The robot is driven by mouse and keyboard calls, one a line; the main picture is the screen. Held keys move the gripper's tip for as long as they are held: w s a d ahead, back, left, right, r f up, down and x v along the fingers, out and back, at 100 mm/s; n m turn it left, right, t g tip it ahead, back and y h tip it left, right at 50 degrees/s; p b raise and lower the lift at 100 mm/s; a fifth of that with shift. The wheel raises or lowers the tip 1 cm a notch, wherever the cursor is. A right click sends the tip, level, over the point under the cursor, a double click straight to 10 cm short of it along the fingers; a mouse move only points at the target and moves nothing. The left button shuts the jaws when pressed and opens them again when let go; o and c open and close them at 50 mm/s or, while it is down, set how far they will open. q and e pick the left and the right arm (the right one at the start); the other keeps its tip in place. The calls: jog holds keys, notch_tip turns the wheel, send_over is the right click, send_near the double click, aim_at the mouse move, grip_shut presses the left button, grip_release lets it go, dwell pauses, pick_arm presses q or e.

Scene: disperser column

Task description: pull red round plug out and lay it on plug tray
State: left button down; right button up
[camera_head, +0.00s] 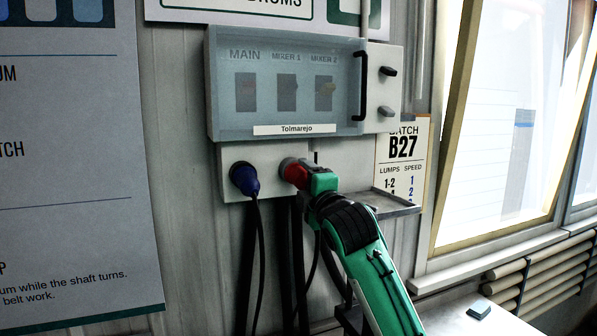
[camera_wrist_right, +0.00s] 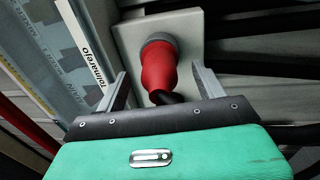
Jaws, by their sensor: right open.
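The red round plug (camera_head: 293,171) sits in its socket on the lower panel, right of a blue plug (camera_head: 244,178). In the right wrist view the red plug (camera_wrist_right: 159,66) runs from its grey socket ring towards my palm, with a dark cable end below. My right gripper (camera_head: 306,177) is at the plug; in the wrist view its two fingers (camera_wrist_right: 160,72) stand apart on either side of it, with visible gaps. The plug tray (camera_head: 402,205) is a small grey shelf right of the panel, partly behind my arm. My left gripper is not in view.
A clear-covered switch box (camera_head: 285,85) with a dark handle (camera_head: 360,86) hangs just above the plugs. A batch sign (camera_head: 403,150) is behind the tray. Dark cables hang below the panel. A window (camera_head: 500,120) and pipes (camera_head: 545,275) are at the right.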

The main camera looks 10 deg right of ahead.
jog(key=shift+w+a+r, duration=0.1)
jog(key=shift+w+r, duration=0.05)
jog(key=shift+w, duration=0.45)
jog(key=shift+p, duration=0.65)
dwell(0.6)
grip_shut()
jog(key=r+v, duration=0.1)
jog(key=v, duration=0.5)
jog(key=shift+f, duration=0.5)
dwell(0.8)
